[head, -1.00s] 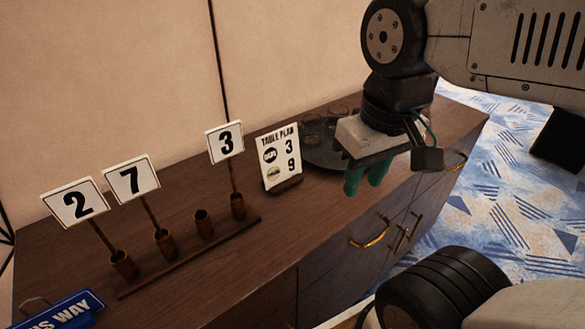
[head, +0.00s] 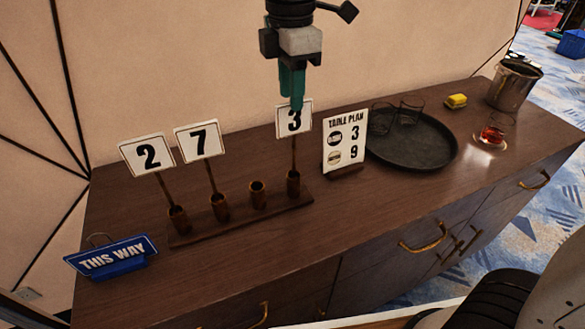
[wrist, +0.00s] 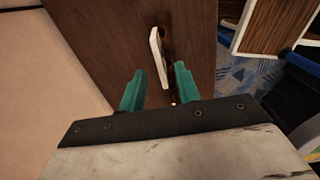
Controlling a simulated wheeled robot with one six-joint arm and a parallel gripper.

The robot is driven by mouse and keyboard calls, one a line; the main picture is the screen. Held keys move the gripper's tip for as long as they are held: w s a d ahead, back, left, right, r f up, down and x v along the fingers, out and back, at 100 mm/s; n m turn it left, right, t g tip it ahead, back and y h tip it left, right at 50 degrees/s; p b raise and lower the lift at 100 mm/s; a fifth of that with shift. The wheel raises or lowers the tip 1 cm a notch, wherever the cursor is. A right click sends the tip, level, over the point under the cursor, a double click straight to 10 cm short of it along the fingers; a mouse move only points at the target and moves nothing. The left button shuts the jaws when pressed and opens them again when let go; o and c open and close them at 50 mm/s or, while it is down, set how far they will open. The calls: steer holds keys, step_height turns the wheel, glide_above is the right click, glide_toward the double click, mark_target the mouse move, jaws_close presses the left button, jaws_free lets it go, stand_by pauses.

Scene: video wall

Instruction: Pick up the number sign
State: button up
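Three white number signs on brown sticks stand in a wooden rack (head: 240,218) on the sideboard: the 2 sign (head: 148,155), the 7 sign (head: 199,141) and the 3 sign (head: 294,123). One cup (head: 258,195) of the rack is empty. My gripper (head: 296,104) points down at the 3 sign; its green fingers hide part of that sign's upper edge in the head view. In the wrist view my green fingers are apart, and a white card (wrist: 158,58), seen nearly edge-on and likely the 3 sign, shows beyond and between them. Nothing is held.
A table plan card (head: 345,143) stands right of the rack, showing 3 and 9. Behind it is a dark round tray (head: 435,150) with glasses. A metal bucket (head: 513,85) stands far right.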

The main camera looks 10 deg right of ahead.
mark_target(292, 135)
steer(key=shift+a+f, duration=0.2)
steer(key=shift+f, duration=0.3)
steer(key=f, duration=0.6)
steer(key=shift+d+f, duration=0.2)
steer(key=shift+f, duration=0.15)
jaws_close()
